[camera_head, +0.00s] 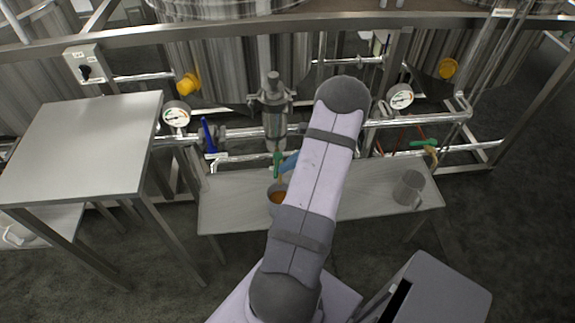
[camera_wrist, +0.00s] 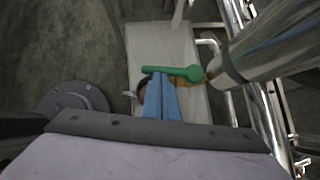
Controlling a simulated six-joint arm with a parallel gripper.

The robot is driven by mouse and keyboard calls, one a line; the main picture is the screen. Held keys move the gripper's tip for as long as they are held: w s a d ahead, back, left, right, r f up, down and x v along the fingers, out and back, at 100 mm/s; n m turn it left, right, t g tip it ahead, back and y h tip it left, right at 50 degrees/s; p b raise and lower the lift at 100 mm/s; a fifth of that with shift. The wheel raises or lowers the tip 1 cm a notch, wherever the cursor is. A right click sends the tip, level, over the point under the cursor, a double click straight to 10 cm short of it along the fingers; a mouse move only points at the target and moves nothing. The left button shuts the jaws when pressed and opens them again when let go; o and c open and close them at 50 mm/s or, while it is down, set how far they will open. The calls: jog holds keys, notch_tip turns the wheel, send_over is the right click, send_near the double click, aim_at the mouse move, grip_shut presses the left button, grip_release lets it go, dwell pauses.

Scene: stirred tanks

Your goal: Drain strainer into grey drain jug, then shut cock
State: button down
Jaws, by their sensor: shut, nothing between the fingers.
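The metal strainer (camera_head: 275,112) hangs in the pipework behind the bench. Its green cock handle (camera_head: 277,163) sits at its lower end; in the wrist view the handle (camera_wrist: 175,72) lies crosswise over the bench. A jug (camera_head: 277,196) with orange-brown liquid stands below the cock, partly hidden by my arm and, in the wrist view, by my fingers. My gripper (camera_wrist: 161,80), with blue fingers, is shut and empty right beside the handle, over the jug. I cannot tell whether the fingers touch the handle.
Another grey jug (camera_head: 409,188) stands at the bench's right end, near a second green-handled valve (camera_head: 424,143). A blue lever (camera_head: 208,135) and gauges (camera_head: 177,115) sit on the pipes. The bench (camera_head: 232,205) is clear at left. A steel table (camera_head: 85,145) stands further left.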

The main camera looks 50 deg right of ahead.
aim_at(275, 172)
jog(key=shift+a, duration=0.15)
jog(key=m+h, duration=0.1)
jog(key=w+a+m+t+h+b, duration=0.1)
jog(key=m, duration=0.1)
jog(key=shift+a+f, duration=0.1)
jog(key=shift+a, duration=0.2)
jog(key=m+h+b, duration=0.1)
jog(key=w+a+m+b, duration=0.1)
jog(key=m+b, duration=0.1)
jog(key=shift+w+f+h, duration=0.2)
jog(key=shift+f+h, duration=0.05)
jog(key=shift+h, duration=0.15)
jog(key=shift+w+a+r+m+g+h+b, duration=0.15)
jog(key=shift+w+m+h+b, duration=0.85)
jog(key=shift+b, duration=0.6)
jog(key=shift+w+a+r+m+g+h+b, duration=0.15)
jog(key=shift+w+m+h+b, duration=0.3)
jog(key=shift+w+m+b, duration=0.65)
jog(key=shift+w+a+r+m+g+h+b, duration=0.15)
jog(key=shift+w+m+h+b, duration=0.55)
jog(key=shift+m+b, duration=0.95)
jog(key=shift+f+n+b, duration=0.1)
jog(key=shift+n+b, duration=0.3)
jog(key=shift+n, duration=0.05)
jog(key=shift+s, duration=0.1)
